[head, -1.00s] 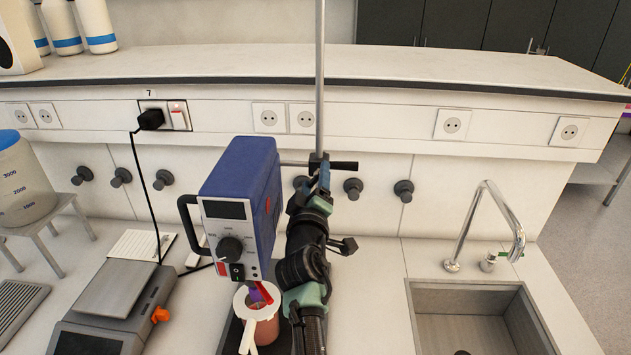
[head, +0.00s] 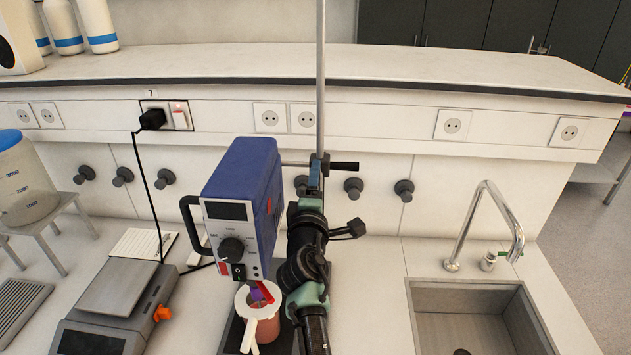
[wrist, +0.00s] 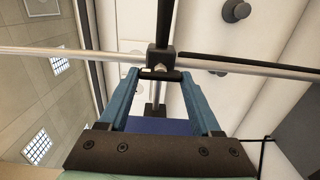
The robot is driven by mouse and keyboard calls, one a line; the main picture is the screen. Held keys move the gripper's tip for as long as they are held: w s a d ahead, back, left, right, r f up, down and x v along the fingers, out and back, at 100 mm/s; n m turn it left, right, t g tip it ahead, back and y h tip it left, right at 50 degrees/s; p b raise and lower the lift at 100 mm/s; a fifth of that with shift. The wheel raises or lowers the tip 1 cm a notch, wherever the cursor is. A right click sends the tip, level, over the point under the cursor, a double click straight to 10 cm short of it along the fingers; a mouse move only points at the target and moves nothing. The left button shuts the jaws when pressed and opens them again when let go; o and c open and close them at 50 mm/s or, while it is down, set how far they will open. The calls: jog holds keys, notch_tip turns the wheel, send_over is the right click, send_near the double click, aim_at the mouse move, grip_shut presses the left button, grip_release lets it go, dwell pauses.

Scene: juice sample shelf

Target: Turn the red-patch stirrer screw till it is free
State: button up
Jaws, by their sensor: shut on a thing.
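The blue overhead stirrer (head: 237,180) hangs over a cup of pink liquid (head: 268,328), with a red patch (head: 269,206) on its right side. A dark clamp boss (wrist: 162,59) joins the upright steel rod (head: 320,75) to the crosswise rod (wrist: 70,50). My gripper (head: 316,178) reaches up to this boss from below. In the wrist view its two blue fingers (wrist: 158,76) are shut on a dark crosswise screw handle just under the boss. No red shows on that handle. The boss is partly hidden behind my gripper in the head view.
A sink (head: 480,288) with a tall tap (head: 488,215) lies to the right. Round wall knobs (head: 403,190) stick out behind. Bench between stirrer and sink is mostly clear.

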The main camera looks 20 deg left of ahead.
dwell(0.4)
jog(key=o, duration=1.4)
jog(key=shift+s, duration=0.1)
jog(key=shift+v, duration=6.4)
